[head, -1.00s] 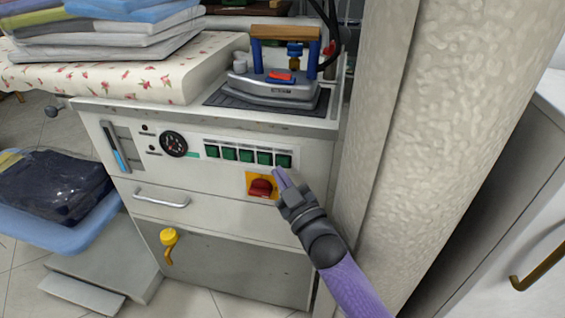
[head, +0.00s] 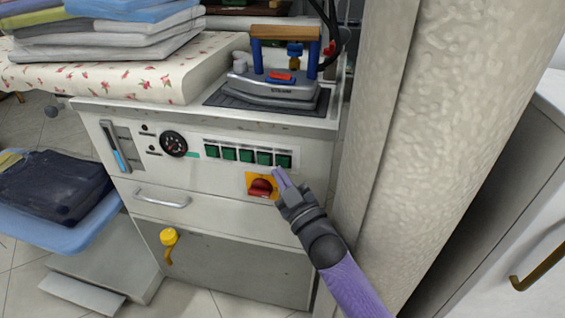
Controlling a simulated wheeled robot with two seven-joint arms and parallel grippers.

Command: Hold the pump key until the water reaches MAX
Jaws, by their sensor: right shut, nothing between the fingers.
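A row of several green keys (head: 247,156) sits on the white front panel of the ironing unit. Their labels are too small to read, so I cannot tell which is the pump key. The upright water gauge (head: 116,148) is at the panel's left, with blue in its lower part. Its MAX mark cannot be read. My right gripper (head: 278,174) is shut and empty, its purple fingertips at the lower edge of the rightmost keys. I cannot tell if they touch a key. My left gripper is out of view.
A red rotary switch (head: 261,187) on a yellow plate is just left of my right fingers. A round dial (head: 173,143) sits beside the gauge. An iron (head: 276,88) rests on top of the unit. A pale textured pillar (head: 398,130) stands close on the right.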

